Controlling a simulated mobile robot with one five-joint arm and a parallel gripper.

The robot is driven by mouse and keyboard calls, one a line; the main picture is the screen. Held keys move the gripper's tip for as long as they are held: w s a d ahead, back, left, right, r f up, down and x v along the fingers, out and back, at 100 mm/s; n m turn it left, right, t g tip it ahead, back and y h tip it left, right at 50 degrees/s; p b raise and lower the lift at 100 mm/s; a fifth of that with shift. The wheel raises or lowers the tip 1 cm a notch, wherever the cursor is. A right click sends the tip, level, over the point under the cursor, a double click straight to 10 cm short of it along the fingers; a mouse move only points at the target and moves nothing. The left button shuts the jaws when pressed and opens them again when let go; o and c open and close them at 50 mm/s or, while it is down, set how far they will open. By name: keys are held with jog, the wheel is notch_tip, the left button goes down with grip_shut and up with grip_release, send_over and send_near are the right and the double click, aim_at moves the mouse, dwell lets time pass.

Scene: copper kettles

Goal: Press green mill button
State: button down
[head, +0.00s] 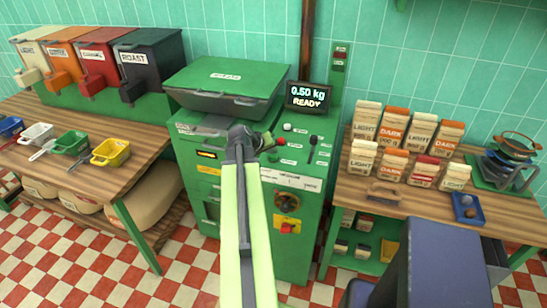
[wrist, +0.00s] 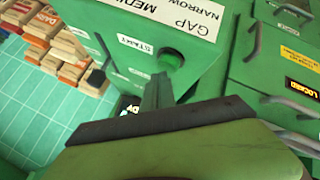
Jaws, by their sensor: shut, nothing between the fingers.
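The green mill (head: 205,145) stands in the middle of the head view, with a screen (head: 308,96) reading "0.50 kg READY". In the wrist view a round dark green button (wrist: 171,59) stands out from the mill's green face, beside a small white label. My gripper (wrist: 158,88) is shut and empty, its tip close to the button; I cannot tell whether they touch. In the head view my gripper (head: 240,138) is over the mill's upper front, and I cannot make out the green button clearly there.
Paper bags (head: 393,163) stand on the right table. Colored scoops (head: 110,153) lie on the left table, below several bins (head: 148,57).

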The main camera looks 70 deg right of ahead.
aim_at(272, 157)
jog(key=shift+f+b, duration=0.5)
jog(key=shift+b, duration=0.05)
dwell(0.4)
jog(key=shift+r, duration=0.1)
jog(key=shift+r+p, duration=0.85)
jog(key=shift+p, duration=0.1)
notch_tip(272, 157, up, 5)
jog(key=p, duration=0.5)
jog(key=shift+r, duration=0.15)
dwell(0.4)
